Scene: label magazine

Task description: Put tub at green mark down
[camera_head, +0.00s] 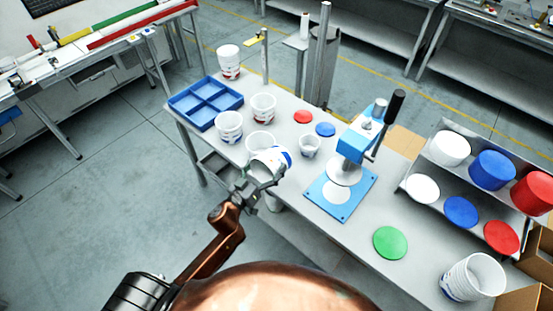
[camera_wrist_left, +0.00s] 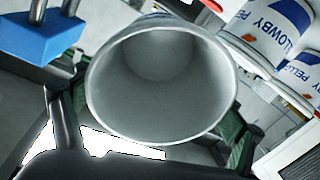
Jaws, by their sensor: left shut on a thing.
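My left gripper (camera_head: 262,180) is shut on a white tub (camera_head: 269,161) with a blue-marked label. The tub is held tilted over the near edge of the table, close to other tubs. In the left wrist view the open mouth of the tub (camera_wrist_left: 160,85) faces the camera and its inside is empty, with finger parts on both sides. The green mark (camera_head: 390,242) is a flat round disc on the table, to the right of the held tub and apart from it; nothing stands on it. My right gripper is not in view.
A blue press (camera_head: 340,190) stands between the held tub and the green mark. Several white tubs (camera_head: 229,127) stand near a blue divided tray (camera_head: 205,103). A stepped rack (camera_head: 470,180) with coloured lids is at right. A tub stack (camera_head: 472,277) stands right of the green mark.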

